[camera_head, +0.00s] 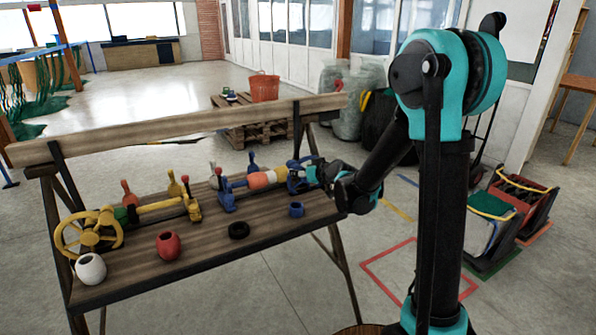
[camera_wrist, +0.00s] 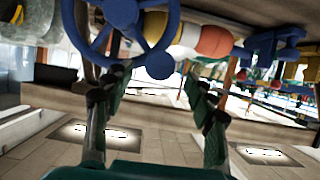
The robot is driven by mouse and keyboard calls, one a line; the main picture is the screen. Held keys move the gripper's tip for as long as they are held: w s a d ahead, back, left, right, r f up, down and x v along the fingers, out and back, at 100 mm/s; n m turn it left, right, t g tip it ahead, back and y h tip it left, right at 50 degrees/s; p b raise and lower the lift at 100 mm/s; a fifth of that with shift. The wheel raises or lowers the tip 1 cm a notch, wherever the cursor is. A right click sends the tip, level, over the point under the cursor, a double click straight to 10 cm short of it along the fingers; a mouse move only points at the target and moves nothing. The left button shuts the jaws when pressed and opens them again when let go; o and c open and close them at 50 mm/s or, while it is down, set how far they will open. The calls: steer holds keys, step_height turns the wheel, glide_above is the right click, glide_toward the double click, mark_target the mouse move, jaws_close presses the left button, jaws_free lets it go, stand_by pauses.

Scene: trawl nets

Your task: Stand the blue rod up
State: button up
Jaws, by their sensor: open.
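A blue rod (camera_head: 239,184) lies roughly level on the bench, threaded through orange and white floats (camera_head: 262,179) and a yellow one. A blue bracket is at its left end. A blue spoked wheel (camera_head: 296,173) is at its right end. The wrist view shows this wheel (camera_wrist: 122,12) close up, with a round blue knob (camera_wrist: 160,65), and the floats (camera_wrist: 212,42) behind it.
The wooden bench (camera_head: 200,250) also holds a yellow wheel assembly (camera_head: 90,233), a white pot (camera_head: 90,268), a red pot (camera_head: 168,245), a black ring (camera_head: 239,230) and a small blue cup (camera_head: 296,210). Several upright pegs stand behind. A raised rail (camera_head: 190,125) runs along the back.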

steer(key=shift+x, duration=1.85)
jaws_close()
